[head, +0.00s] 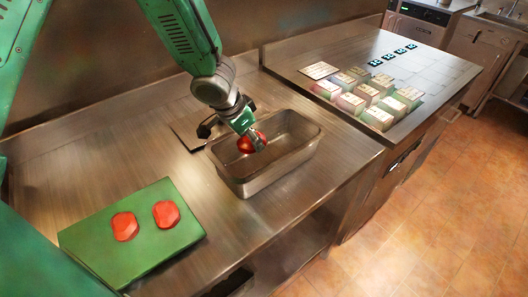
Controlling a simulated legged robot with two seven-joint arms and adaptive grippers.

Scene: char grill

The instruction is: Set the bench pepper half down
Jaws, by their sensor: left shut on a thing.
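My left gripper (254,139) is shut on a red pepper half (245,145). It holds the pepper half over the left part of a deep steel pan (290,160). I cannot tell whether the pepper half touches the pan's inside. Two more red pepper halves lie apart on a green cutting board (150,255) at the lower left: one on the left (124,226) and one on the right (166,214). My right gripper is not in view.
A dark flat plate (187,135) lies behind the pan. On the steel counter to the right stand several labelled blocks (375,118), a pale card (319,70) and several small dark tags (393,54). The steel bench (65,180) behind the board is clear.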

